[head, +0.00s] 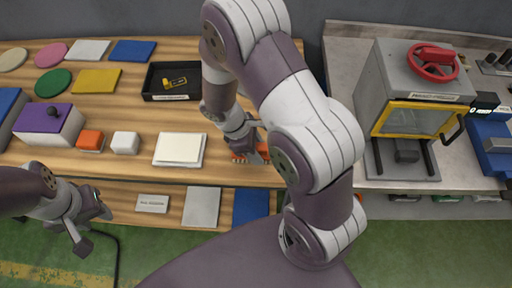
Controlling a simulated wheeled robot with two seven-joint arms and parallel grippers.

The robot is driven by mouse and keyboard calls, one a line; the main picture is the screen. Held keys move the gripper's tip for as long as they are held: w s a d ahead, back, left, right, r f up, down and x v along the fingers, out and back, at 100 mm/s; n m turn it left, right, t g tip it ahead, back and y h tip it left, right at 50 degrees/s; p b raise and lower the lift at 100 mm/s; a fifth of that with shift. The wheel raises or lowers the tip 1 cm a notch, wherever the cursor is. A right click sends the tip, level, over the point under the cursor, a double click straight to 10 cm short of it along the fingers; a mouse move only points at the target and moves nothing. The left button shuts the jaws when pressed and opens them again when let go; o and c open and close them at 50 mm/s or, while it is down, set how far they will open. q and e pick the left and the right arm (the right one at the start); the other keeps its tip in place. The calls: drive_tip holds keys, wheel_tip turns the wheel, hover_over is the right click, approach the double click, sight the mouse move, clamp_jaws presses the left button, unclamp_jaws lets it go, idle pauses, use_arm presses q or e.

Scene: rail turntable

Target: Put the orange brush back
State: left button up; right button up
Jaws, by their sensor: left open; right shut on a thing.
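My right gripper (256,147) reaches down to the front part of the wooden table, right of the white slab. It is shut on an orange thing, which looks like the orange brush (239,157). Only orange bits of it show around the fingers, and my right arm hides part of this area. I cannot tell whether the brush touches the table. My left gripper (93,226) is open and empty, at the lower left in front of the table edge.
A black tray (150,97) holding a yellow item stands behind. A white slab (180,149), an orange block (90,141), a white block (125,143) and a purple-lidded box (45,121) stand left. A grey press (406,100) stands on the right-hand bench.

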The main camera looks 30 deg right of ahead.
drive_tip(key=shift+f, duration=0.1)
drive_tip(key=shift+f, duration=0.1)
drive_tip(key=o, duration=1.3)
